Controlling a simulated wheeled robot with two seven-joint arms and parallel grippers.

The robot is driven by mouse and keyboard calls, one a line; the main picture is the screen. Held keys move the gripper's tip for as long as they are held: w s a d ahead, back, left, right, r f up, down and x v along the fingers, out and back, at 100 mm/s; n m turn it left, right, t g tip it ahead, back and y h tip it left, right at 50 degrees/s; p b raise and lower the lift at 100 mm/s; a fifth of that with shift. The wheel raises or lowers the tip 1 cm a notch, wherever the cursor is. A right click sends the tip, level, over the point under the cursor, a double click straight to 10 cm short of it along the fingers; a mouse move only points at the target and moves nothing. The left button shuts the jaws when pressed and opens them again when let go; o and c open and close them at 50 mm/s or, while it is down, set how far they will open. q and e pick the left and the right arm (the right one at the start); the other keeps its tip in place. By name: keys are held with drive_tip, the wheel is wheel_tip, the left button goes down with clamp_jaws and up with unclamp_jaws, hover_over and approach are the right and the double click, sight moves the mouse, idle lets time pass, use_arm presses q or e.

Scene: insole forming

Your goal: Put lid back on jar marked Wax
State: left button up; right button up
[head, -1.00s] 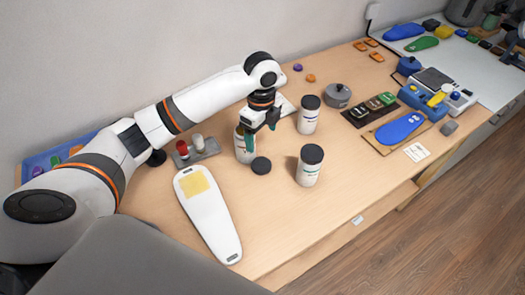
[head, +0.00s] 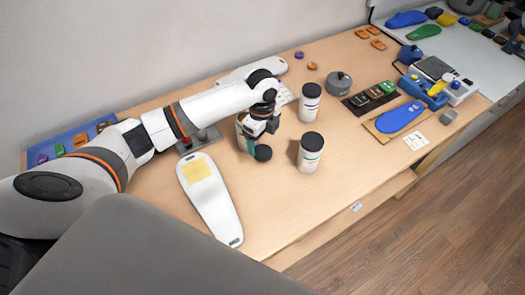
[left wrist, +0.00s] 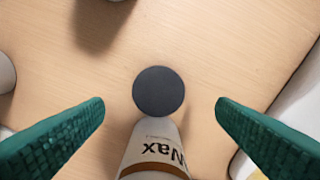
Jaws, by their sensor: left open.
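The jar marked Wax (left wrist: 155,152) stands open side hidden in the left wrist view, its label readable at the bottom edge. In the head view the jar (head: 241,138) is partly hidden behind my left gripper. The dark round lid (head: 263,153) lies on the table just in front of the jar. In the left wrist view the lid (left wrist: 158,91) sits between the two green fingertips, with a gap on each side. My left gripper (head: 261,143) is open and low over the lid, not visibly touching it. My right gripper is not in view.
Two white jars with dark lids (head: 310,152) (head: 310,102) stand to the right. A grey pot (head: 339,83) is behind them. A white insole-shaped board (head: 212,205) lies front left.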

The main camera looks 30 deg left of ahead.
sight(262, 152)
use_arm(q)
drive_tip(key=shift+f, duration=0.2)
drive_tip(key=shift+f+p, duration=0.85)
drive_tip(key=shift+f, duration=1.55)
drive_tip(key=shift+c, duration=0.6)
drive_tip(key=c, duration=0.9)
